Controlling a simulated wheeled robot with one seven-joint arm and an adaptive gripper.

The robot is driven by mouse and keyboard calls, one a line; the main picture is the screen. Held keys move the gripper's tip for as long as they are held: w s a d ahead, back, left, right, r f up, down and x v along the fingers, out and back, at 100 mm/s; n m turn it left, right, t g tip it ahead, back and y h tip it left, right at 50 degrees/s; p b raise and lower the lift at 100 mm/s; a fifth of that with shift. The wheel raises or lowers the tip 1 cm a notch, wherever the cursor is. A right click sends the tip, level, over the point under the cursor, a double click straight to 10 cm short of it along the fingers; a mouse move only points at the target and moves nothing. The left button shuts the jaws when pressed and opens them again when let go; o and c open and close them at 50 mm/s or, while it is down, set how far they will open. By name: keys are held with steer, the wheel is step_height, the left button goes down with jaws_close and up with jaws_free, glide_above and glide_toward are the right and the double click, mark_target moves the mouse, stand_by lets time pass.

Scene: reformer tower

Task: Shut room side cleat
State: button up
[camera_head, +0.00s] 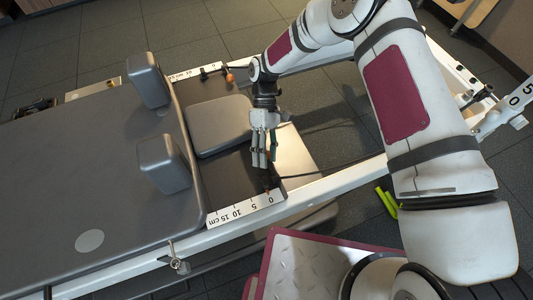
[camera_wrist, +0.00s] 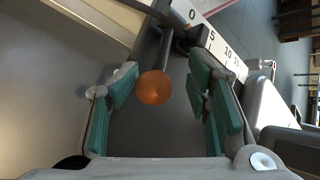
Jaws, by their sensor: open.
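In the wrist view, an orange ball knob (camera_wrist: 154,87) sits on the end of a dark lever (camera_wrist: 166,48) beside the ruler's zero mark. I take this lever to be the cleat on the near rail, which is mostly hidden in the head view. My gripper (camera_head: 262,165) points down over the dark end of the carriage, just above that rail. In the wrist view my gripper (camera_wrist: 166,92) is open, with its teal finger pads either side of the knob. I cannot tell whether either pad touches it. Another orange knob (camera_head: 229,77) shows by the far rail.
The near ruler (camera_head: 245,208) lies along the white rail. Two grey shoulder blocks (camera_head: 163,163) and a grey headrest (camera_head: 219,125) stand left of my gripper. A dark rope (camera_head: 335,163) runs right from the cleat area. A maroon-edged plate (camera_head: 318,262) lies at the front.

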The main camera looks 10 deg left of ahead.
steer(key=v, duration=0.8)
stand_by(0.6)
